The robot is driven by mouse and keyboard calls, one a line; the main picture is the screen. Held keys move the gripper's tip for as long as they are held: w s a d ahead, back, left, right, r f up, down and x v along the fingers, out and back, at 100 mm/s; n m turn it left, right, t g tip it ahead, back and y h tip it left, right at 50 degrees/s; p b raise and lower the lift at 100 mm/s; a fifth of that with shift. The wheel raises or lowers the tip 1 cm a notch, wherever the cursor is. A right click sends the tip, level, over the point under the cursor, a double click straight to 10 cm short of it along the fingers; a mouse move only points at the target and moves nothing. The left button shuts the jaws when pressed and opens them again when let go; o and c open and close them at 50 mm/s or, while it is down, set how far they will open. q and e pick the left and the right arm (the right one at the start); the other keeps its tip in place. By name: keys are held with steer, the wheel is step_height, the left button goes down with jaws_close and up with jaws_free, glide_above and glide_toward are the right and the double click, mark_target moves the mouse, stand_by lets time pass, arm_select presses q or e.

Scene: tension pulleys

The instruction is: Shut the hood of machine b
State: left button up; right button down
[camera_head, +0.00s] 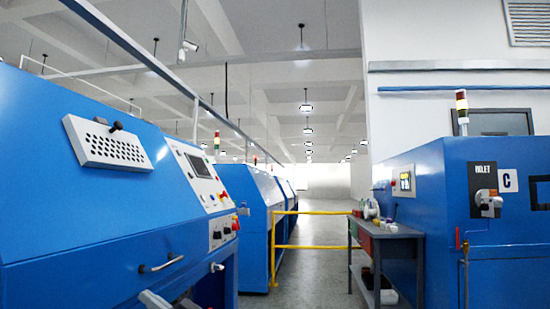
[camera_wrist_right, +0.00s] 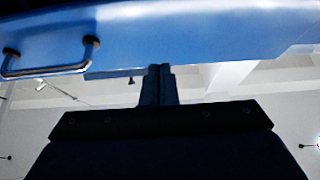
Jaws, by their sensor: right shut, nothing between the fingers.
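A large blue machine with a sloping blue hood (camera_head: 95,190) fills the left of the head view; no letter shows on it, so I cannot tell if it is machine b. A metal bar handle (camera_head: 162,264) sits low on the hood. In the right wrist view the blue hood panel (camera_wrist_right: 200,35) spans the top, with the handle (camera_wrist_right: 50,62) at left. My right gripper (camera_wrist_right: 160,72) is shut and empty, its fingertips close to the panel's lower edge; contact is unclear. It shows only partly at the head view's bottom edge (camera_head: 186,298). My left gripper is out of view.
A control panel (camera_head: 196,170) with a screen and buttons is at the machine's right end. Yellow rails (camera_head: 272,248) stand beyond it. A grey workbench (camera_head: 385,232) stands before the blue machine marked C (camera_head: 430,190). The aisle floor (camera_head: 312,275) between is clear.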

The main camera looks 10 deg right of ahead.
steer(key=shift+w+a+f, duration=0.2)
steer(key=shift+a+f, duration=0.25)
steer(key=shift+a, duration=0.2)
steer(key=shift+w+a+f, duration=0.2)
steer(key=shift+a+f, duration=0.2)
steer(key=shift+a, duration=0.2)
steer(key=shift+d+b, duration=0.1)
steer(key=shift+b, duration=0.25)
